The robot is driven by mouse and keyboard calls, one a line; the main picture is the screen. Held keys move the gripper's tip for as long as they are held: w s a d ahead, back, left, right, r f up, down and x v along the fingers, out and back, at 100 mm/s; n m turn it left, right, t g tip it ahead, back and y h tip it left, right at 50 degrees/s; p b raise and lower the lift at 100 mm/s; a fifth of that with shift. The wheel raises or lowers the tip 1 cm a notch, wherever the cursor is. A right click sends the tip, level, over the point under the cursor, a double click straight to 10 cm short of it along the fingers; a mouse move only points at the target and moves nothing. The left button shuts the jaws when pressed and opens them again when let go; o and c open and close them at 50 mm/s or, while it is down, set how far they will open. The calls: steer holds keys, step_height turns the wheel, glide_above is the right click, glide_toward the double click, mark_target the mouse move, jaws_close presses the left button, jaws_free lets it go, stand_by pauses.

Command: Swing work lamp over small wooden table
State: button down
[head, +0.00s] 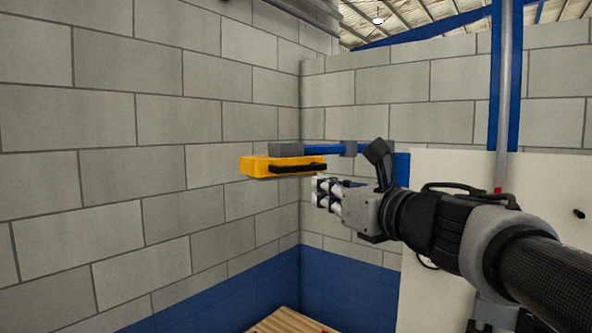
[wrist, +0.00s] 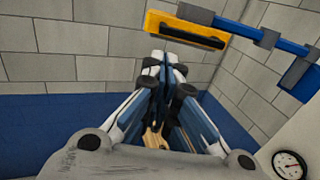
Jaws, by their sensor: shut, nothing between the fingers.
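The work lamp (head: 262,166) has a yellow head with a black strip along its side and hangs on a blue jointed arm (head: 325,150) in front of the block wall. It also shows at the top of the wrist view (wrist: 188,28). My gripper (head: 322,190) is shut and empty, just below and to the right of the lamp head in the head view; I cannot tell whether it touches it. The small wooden table (head: 288,322) shows only as a strip of its top at the bottom edge. In the wrist view, my fingers mostly hide it.
Grey block walls (head: 90,130) with a blue lower band meet in a corner behind the lamp. A white panel (head: 455,175) stands at the right with a blue post (head: 503,70). A round gauge (wrist: 289,164) shows at lower right in the wrist view.

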steer(key=shift+s, duration=0.15)
steer(key=p+x, duration=0.3)
steer(key=x, duration=1.1)
